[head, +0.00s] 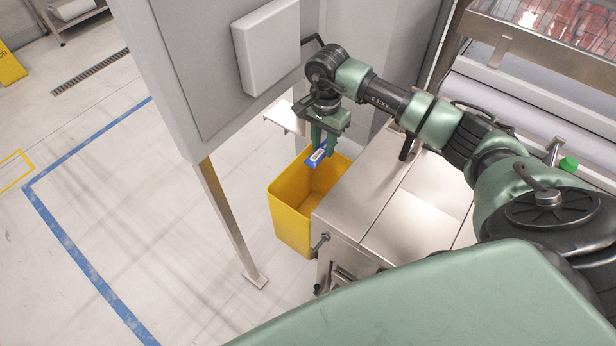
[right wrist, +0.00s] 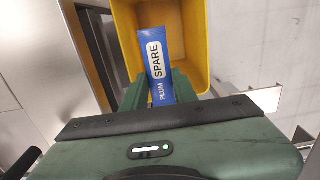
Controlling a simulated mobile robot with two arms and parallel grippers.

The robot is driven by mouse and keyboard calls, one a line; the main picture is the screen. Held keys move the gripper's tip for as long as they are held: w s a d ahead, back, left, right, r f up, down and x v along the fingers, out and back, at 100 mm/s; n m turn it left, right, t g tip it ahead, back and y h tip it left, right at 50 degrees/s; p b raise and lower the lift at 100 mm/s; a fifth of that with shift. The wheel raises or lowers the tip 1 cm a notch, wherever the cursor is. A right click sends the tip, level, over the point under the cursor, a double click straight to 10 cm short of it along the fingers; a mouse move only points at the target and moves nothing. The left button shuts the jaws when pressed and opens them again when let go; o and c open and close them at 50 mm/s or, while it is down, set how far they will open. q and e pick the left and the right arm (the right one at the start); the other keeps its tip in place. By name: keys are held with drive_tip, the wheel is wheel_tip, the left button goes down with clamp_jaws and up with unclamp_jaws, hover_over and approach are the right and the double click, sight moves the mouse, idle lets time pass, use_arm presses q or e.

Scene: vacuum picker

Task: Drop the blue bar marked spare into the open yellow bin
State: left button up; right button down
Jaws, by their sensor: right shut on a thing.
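The blue bar (head: 316,156) carries a white label. In the right wrist view the bar (right wrist: 155,50) reads "SPARE" and "PLUM". My right gripper (head: 322,150) is shut on one end of it, and the bar sticks out past the fingertips. The gripper also shows in the right wrist view (right wrist: 160,92). The open yellow bin (head: 290,215) stands on the floor beside a steel counter. In the head view the bar is over the bin's opening, near its far rim. The right wrist view shows the bin's yellow wall (right wrist: 196,45) around the bar. My left gripper is not in view.
A steel counter (head: 385,205) borders the bin on the right. A grey cabinet (head: 205,60) with a steel leg (head: 230,225) stands to the left of the bin. A small pale shelf (head: 285,118) is behind the bin. Open floor with blue tape (head: 75,255) lies at left.

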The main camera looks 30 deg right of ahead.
wheel_tip(320, 180, down, 4)
drive_tip(key=shift+r+b, duration=0.2)
drive_tip(key=shift+b, duration=0.6)
drive_tip(key=shift+f, duration=0.55)
drive_tip(key=c, duration=1)
unclamp_jaws()
wheel_tip(320, 180, up, 8)
drive_tip(key=shift+f+b, duration=0.1)
drive_tip(key=shift+b, duration=0.8)
